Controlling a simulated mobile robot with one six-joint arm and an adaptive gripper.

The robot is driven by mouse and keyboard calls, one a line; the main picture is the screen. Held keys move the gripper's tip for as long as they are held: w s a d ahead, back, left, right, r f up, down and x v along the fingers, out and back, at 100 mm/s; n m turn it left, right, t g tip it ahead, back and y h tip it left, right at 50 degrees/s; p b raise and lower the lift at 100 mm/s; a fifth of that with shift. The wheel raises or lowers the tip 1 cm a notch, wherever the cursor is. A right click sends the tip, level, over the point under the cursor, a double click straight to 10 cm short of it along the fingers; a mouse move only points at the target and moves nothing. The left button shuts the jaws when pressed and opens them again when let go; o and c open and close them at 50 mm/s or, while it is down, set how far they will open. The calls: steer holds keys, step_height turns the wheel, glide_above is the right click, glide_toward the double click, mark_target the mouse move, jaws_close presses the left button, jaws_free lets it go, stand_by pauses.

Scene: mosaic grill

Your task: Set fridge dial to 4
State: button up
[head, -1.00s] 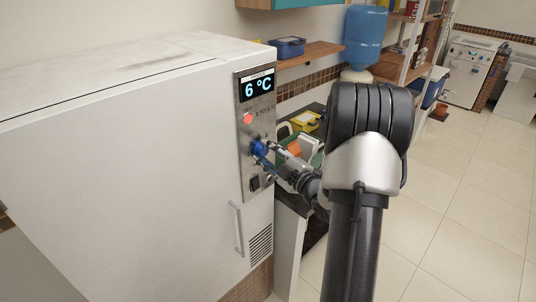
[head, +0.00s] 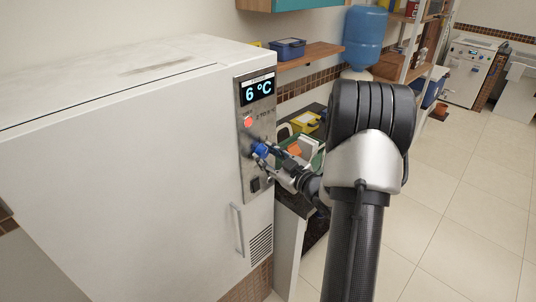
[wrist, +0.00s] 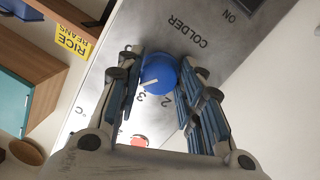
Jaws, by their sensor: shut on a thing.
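The fridge (head: 120,150) is a white cabinet at the left of the head view. Its steel control panel (head: 247,120) has a display (head: 257,90) reading 6 °C and a red round light (head: 248,122). The blue dial (head: 260,150) sits below the light; it also shows in the wrist view (wrist: 158,72), with a white pointer line and the numbers 2 and 3 beside it and "COLDER" on the panel. The line points toward the 3. My gripper (head: 268,152) is shut on the dial, one finger on each side in the wrist view (wrist: 160,80).
A black switch (head: 255,185) is below the dial, and the fridge handle (head: 237,230) is lower left. A counter with a yellow box (head: 305,122) and other items is behind my gripper.

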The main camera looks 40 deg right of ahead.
steer(key=shift+m+p, duration=0.35)
steer(key=shift+m, duration=0.45)
steer(key=o, duration=1.1)
steer(key=shift+c, duration=0.2)
steer(key=s+r, duration=0.1)
steer(key=s, duration=1.1)
steer(key=shift+a, duration=0.15)
